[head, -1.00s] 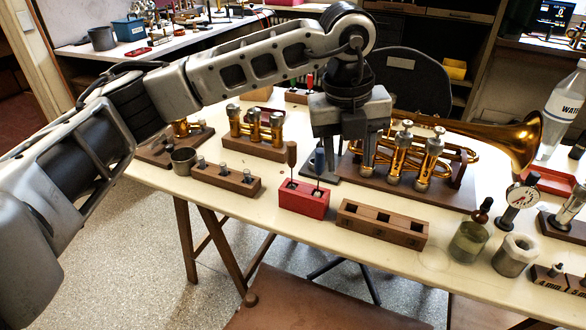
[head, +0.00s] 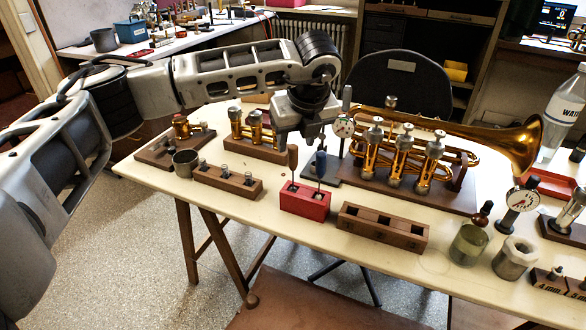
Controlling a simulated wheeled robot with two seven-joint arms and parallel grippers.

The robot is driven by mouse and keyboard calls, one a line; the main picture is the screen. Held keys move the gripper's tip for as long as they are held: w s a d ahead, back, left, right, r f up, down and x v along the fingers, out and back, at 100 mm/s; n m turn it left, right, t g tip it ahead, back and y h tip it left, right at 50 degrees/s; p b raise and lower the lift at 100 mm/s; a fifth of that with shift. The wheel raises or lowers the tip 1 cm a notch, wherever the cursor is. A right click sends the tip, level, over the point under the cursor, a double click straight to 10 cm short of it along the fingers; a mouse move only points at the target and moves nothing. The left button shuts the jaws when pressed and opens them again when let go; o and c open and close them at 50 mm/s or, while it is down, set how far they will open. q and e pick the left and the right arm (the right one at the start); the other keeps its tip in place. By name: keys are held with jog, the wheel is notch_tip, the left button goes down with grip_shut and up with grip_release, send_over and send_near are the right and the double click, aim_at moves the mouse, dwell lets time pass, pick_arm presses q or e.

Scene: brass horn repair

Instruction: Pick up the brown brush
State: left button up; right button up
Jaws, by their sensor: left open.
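The brown brush (head: 292,158) stands upright in the red block (head: 305,201) near the front of the table, its brown handle up. A blue-handled tool (head: 321,163) stands beside it in the same block. My left gripper (head: 299,144) is open, with its fingers pointing down, close to the top of the brown handle. From this view I cannot tell whether the fingers are around the handle or just above or behind it. My right gripper is not in view.
A brass trumpet (head: 400,163) rests on a wooden base to the right. A wooden block with square holes (head: 383,229) is right of the red block. A block with small parts (head: 227,180) and a metal cup (head: 185,162) are to the left. A glass jar (head: 468,243) stands further right.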

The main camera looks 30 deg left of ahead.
aim_at(293, 144)
pick_arm(q)
jog(key=x, duration=0.5)
jog(key=shift+a+p, duration=0.25)
jog(key=shift+p, duration=0.15)
grip_shut()
jog(key=shift+r, duration=0.1)
notch_tip(293, 144, up, 10)
jog(key=shift+b, duration=0.35)
jog(key=shift+r+p, duration=0.55)
jog(key=shift+r, duration=0.65)
jog(key=shift+f, duration=0.1)
